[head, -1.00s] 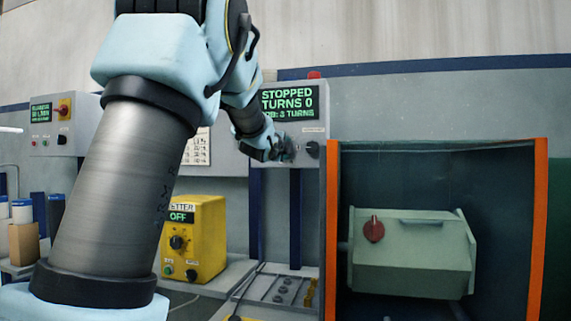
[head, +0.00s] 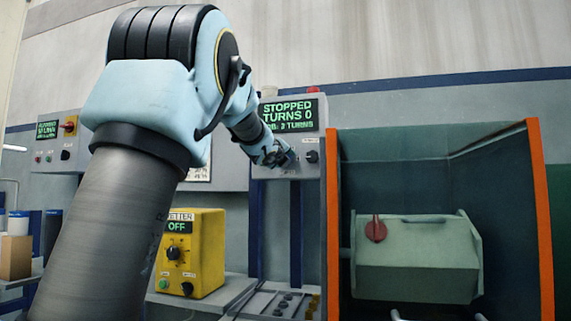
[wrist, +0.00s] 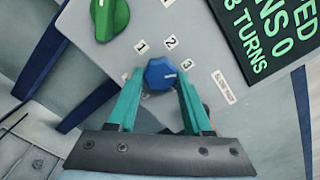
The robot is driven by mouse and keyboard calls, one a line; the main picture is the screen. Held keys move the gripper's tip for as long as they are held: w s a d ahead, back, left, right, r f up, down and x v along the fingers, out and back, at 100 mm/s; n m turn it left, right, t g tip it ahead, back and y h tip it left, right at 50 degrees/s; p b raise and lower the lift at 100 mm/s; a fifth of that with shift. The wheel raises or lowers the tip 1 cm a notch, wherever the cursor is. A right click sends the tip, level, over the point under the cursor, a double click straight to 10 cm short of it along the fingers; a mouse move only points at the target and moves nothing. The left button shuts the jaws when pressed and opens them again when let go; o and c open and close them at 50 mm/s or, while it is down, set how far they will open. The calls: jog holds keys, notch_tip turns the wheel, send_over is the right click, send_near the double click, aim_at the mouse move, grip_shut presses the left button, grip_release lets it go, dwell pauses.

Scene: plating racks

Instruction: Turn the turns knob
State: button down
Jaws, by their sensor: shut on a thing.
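The turns knob (wrist: 160,74) is a small blue dial with a white mark, on a grey panel (wrist: 205,70) with labels 1, 2 and 3 around it. Its mark points roughly right in the wrist view, near the 3 side. My gripper (wrist: 159,86) is shut on the knob, with a teal finger on each side. In the head view my gripper (head: 284,157) is at the panel below the display (head: 290,115), which reads STOPPED, TURNS 0, 3 TURNS. There my gripper hides the knob.
A green knob (wrist: 108,18) is on the same panel. A yellow box (head: 190,252) reading OFF stands below left. An orange-edged bay (head: 540,200) with a grey-green barrel (head: 415,260) is at right.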

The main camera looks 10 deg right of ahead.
jog(key=shift+f, duration=0.1)
dwell(0.3)
jog(key=shift+c, duration=1.6)
grip_release()
jog(key=b+v, duration=0.5)
jog(key=v, duration=0.5)
jog(key=shift+s+a, duration=0.15)
jog(key=shift+s, duration=0.25)
